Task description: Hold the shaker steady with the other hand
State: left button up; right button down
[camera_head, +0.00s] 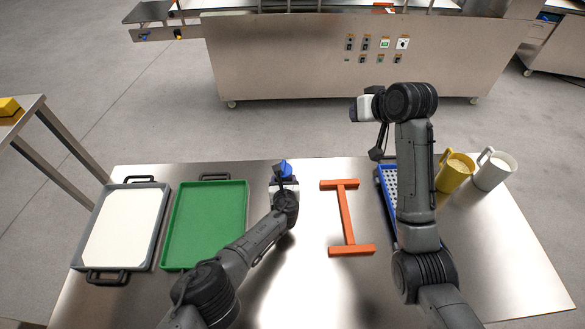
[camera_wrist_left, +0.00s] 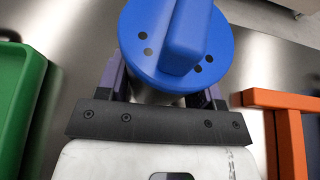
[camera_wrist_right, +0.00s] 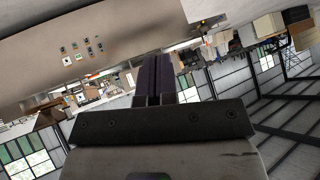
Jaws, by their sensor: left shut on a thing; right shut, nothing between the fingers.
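The shaker shows its round blue lid (camera_head: 286,168) at the back middle of the steel table. In the left wrist view the blue lid (camera_wrist_left: 185,45), with a raised bar and dark holes, fills the top middle. My left gripper (camera_wrist_left: 172,90) is shut on the shaker's body just below the lid. The body is mostly hidden under the lid and behind the fingers. My right gripper (camera_head: 357,110) is raised above the table at the right, away from the shaker. Its fingers (camera_wrist_right: 155,78) are together with nothing between them.
A green tray (camera_head: 243,190) and a white-filled tray (camera_head: 162,200) lie left of the shaker. An orange H-shaped frame (camera_head: 346,215) lies to its right. A blue perforated tray (camera_head: 387,190), a yellow jug (camera_head: 444,178) and a white jug (camera_head: 491,173) stand at the right.

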notch_tip(320, 180, down, 8)
jog(key=w+a+r+g+y, duration=0.1)
jog(key=g+y, duration=0.1)
jog(key=g, duration=0.1)
jog(key=m+g+y, duration=0.3)
jog(key=m+g, duration=0.1)
send_near(284, 172)
notch_tip(284, 172, down, 5)
jog(key=a, duration=0.3)
jog(key=shift+w+f, duration=0.3)
jog(key=shift+w+a+t, duration=0.2)
jog(key=shift+a+t, duration=0.1)
jog(key=shift+a, duration=0.5)
